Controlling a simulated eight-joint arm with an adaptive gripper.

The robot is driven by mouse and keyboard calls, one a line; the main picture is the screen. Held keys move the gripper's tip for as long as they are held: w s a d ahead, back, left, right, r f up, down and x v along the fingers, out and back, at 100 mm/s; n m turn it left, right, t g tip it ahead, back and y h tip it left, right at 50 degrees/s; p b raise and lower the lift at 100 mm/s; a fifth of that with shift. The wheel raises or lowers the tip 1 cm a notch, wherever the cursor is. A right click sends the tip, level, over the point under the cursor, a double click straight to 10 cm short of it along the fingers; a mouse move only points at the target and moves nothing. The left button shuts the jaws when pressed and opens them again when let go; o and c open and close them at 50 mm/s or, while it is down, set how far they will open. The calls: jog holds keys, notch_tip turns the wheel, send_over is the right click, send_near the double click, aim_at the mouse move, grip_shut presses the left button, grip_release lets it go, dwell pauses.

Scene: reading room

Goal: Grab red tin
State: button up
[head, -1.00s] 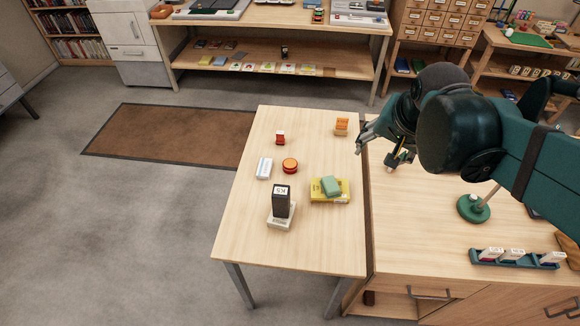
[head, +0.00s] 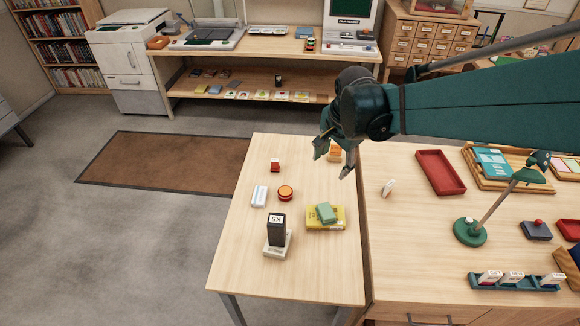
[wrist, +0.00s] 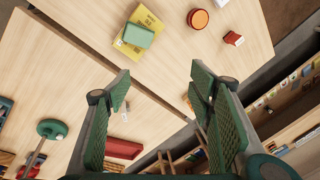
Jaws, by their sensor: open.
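A round red-orange tin (head: 285,193) lies flat on the small left table. It also shows at the top of the wrist view (wrist: 198,19). A small red block-like item with a white face (head: 275,165) stands behind it, and it shows right of the tin in the wrist view (wrist: 233,38). My gripper (head: 335,160) is open and empty, above the back right of the table. Its two green padded fingers stand wide apart in the wrist view (wrist: 160,88). It is apart from both red things, to their right in the head view.
Near the tin are a white box (head: 259,196), a black stamp-like block on a pale base (head: 277,230) and a green block on a yellow book (head: 340,219). An orange item (head: 335,153) is partly behind my gripper. The table's front is clear.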

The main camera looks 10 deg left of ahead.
jog(key=w+a+f+m+g, duration=0.25)
jog(key=w+a+f, duration=0.35)
jog(key=a+f, duration=0.3)
jog(key=m, duration=0.4)
send_over(286, 191)
jog(key=shift+n+h, duration=0.25)
jog(key=shift+h, duration=0.05)
notch_tip(286, 191, down, 9)
jog(key=shift+g, duration=0.25)
jog(key=shift+f, duration=0.15)
jog(key=shift+f, duration=1.15)
jog(key=shift+f, duration=0.15)
jog(key=shift+w+f+b, duration=0.1)
jog(key=shift+f+b, duration=0.25)
jog(key=shift+f, duration=2.15)
jog(key=shift+c, duration=0.2)
